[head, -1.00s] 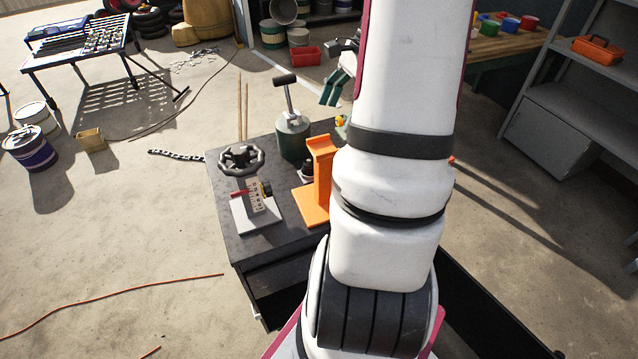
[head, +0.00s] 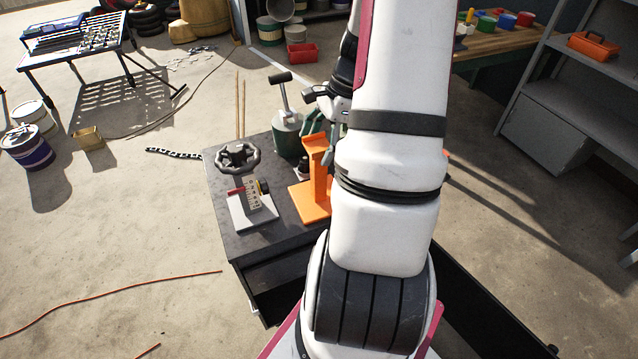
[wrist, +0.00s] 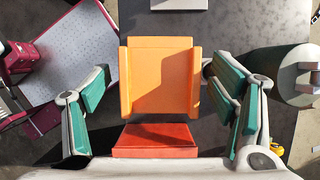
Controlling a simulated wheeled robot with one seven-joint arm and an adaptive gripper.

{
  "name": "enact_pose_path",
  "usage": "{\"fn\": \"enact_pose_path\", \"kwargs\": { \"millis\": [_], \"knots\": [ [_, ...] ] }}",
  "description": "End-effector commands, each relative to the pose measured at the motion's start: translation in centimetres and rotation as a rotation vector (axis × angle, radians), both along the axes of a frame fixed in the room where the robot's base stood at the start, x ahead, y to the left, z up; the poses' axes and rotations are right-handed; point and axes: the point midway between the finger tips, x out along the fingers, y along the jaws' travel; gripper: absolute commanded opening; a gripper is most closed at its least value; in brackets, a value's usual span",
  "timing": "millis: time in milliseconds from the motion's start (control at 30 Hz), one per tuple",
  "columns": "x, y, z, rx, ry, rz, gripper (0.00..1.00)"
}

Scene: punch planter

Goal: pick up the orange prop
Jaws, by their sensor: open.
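The orange prop (head: 318,180) is an upright post with a flat foot and a wider top, standing on the dark cabinet top (head: 228,215). In the head view my arm hides part of the gripper and prop.
A green canister with a lever (head: 287,138) stands behind the prop, close to my gripper's right finger in the wrist view. A handwheel (head: 238,157) and a white-based gauge piece (head: 250,207) sit to the left. The cabinet's front-left top is clear.

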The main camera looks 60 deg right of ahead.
Motion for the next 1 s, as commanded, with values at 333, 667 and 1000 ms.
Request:
{"fn": "enact_pose_path", "kwargs": {
  "millis": [333, 667, 1000],
  "knots": [
    [0.0, 0.0, 0.0, 0.000, 0.000, 0.000, 0.19],
    [0.1, 0.0, 0.2, -0.001, -0.001, 0.001, 0.00],
    [0.1, -0.1, 3.6, -0.006, -0.004, 0.003, 0.00]
  ]
}}
